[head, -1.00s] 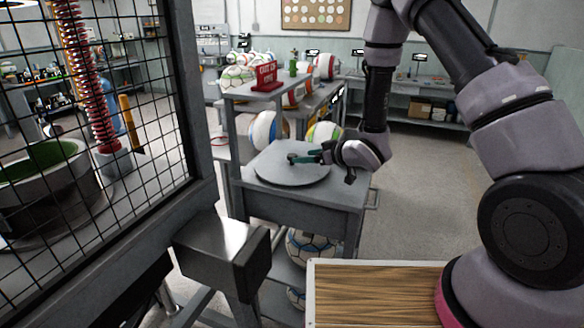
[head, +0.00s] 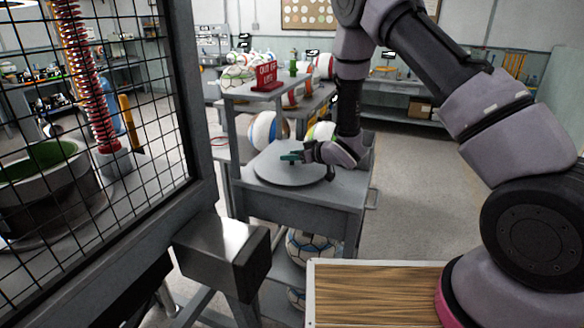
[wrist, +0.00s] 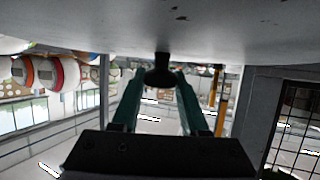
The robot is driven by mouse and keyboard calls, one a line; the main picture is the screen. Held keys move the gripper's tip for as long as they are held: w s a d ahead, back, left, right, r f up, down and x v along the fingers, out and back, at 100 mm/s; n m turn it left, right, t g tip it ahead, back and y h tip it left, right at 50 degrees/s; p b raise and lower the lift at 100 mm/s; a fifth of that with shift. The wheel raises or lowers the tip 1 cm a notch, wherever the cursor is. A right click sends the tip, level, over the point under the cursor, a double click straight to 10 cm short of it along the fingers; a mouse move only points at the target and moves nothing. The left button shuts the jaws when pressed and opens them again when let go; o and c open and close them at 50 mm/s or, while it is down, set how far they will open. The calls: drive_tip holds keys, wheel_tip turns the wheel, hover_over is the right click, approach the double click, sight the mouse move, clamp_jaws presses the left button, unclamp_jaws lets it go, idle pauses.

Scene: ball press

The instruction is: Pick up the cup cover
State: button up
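The cup cover appears to be the round grey disc (head: 285,175) lying flat on the grey cart's top. In the wrist view its grey surface (wrist: 70,28) fills the top of the picture, and a dark knob (wrist: 160,74) sticks out from it. My gripper (head: 290,157) is low over the disc, with its green fingers pointing left. In the wrist view my gripper (wrist: 159,84) is open, one finger on each side of the knob. I cannot tell whether the fingertips touch the knob. In the head view the fingers and hand hide the knob.
A red sign (head: 267,76) stands on the cart's upper shelf. Balls (head: 264,129) lie behind the cart, and another (head: 308,247) is below. A wire-mesh guard (head: 110,130) and a metal box (head: 224,250) stand at the left. Floor is clear right of the cart.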

clamp_jaws()
idle(1.1)
